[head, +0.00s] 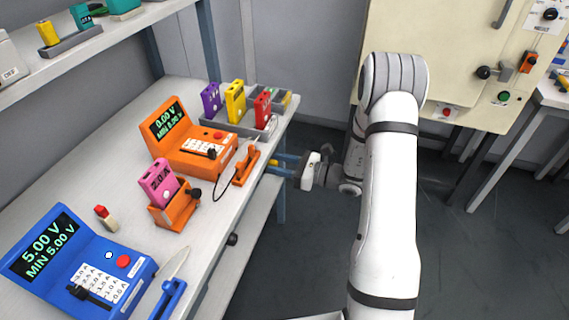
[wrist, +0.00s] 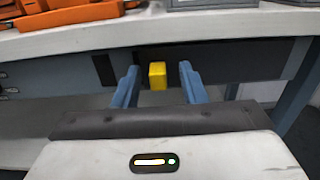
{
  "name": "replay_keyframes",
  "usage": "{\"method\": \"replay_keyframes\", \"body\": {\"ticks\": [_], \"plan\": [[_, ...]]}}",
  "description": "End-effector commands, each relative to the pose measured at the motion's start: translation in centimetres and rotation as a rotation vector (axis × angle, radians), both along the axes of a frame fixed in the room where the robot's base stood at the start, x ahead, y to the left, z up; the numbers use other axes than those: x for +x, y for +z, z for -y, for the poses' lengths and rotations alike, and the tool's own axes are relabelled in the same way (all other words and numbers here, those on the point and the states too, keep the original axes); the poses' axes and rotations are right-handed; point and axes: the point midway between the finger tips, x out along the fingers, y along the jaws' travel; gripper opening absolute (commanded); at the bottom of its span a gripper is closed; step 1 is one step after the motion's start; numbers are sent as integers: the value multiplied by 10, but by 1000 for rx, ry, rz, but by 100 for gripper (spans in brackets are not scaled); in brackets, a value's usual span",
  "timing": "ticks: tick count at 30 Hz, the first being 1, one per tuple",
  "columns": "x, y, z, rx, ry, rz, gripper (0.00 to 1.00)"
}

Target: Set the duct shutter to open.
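A yellow block-shaped handle (wrist: 157,76), which looks like the duct shutter's handle, sticks out from a dark strip (wrist: 225,60) on the bench's front face. It sits near the strip's left end. My gripper (wrist: 158,69) is open, with one blue finger on each side of the handle. A gap shows on both sides, so neither finger appears to touch it. In the head view my gripper (head: 278,166) is at the bench's right edge, with a bit of yellow between the fingers. No open or closed marking is readable.
The bench (head: 85,165) carries an orange meter (head: 185,140), a blue meter (head: 75,265), a pink cell in an orange holder (head: 172,212) and a grey tray of cells. A black knob (head: 232,239) protrudes from the bench front. A cream cabinet (head: 450,50) stands behind; floor between is clear.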

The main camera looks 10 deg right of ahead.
Motion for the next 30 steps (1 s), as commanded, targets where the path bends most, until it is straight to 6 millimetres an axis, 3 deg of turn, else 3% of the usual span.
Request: {"method": "replay_keyframes", "body": {"ticks": [15, 30], "plan": [[-34, 0, 65, 0, -4, 1, 38], [-37, 0, 68, 0, -1, 0, 38]]}}
